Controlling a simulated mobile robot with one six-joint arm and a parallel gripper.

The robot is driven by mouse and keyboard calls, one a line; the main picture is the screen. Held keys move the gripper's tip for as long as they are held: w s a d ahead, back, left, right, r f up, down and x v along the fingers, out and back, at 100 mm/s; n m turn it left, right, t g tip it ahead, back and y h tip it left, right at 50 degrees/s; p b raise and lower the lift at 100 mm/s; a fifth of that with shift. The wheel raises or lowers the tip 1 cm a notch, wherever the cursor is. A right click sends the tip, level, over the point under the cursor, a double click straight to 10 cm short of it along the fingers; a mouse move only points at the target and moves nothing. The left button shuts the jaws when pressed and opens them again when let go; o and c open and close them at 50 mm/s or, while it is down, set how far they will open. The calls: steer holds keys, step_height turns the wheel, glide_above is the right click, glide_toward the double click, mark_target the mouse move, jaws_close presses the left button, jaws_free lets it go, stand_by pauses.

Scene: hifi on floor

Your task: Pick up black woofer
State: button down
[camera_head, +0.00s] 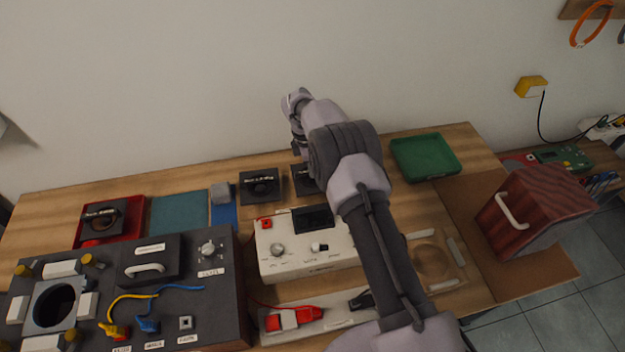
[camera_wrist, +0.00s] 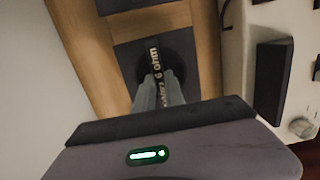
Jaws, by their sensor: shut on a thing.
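A black woofer (camera_wrist: 187,70) with a label bar reading "6 ohm" lies under my gripper (camera_wrist: 158,88) in the wrist view. My gripper is shut on the bar across its middle, and the fingers hide part of it. In the head view this woofer (camera_head: 304,181) appears beside another black woofer (camera_head: 260,186) and is partly covered by my arm. My fingertips are hidden there. A third black woofer (camera_head: 103,217) sits in a red tray (camera_head: 136,207) at the left. I cannot tell whether the held woofer is clear of the table.
A white device (camera_head: 310,260) with knobs stands just in front of the woofers. A dark panel box (camera_head: 200,300) fills the front left. A green tray (camera_head: 425,157) lies at the back right, and a reddish wooden box (camera_head: 535,210) with a handle stands further right. The wall is close behind.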

steer(key=shift+r+p, duration=0.45)
steer(key=shift+p, duration=0.05)
step_height(320, 180, up, 10)
steer(key=p, duration=0.2)
steer(key=shift+f, duration=0.2)
steer(key=shift+w, duration=0.1)
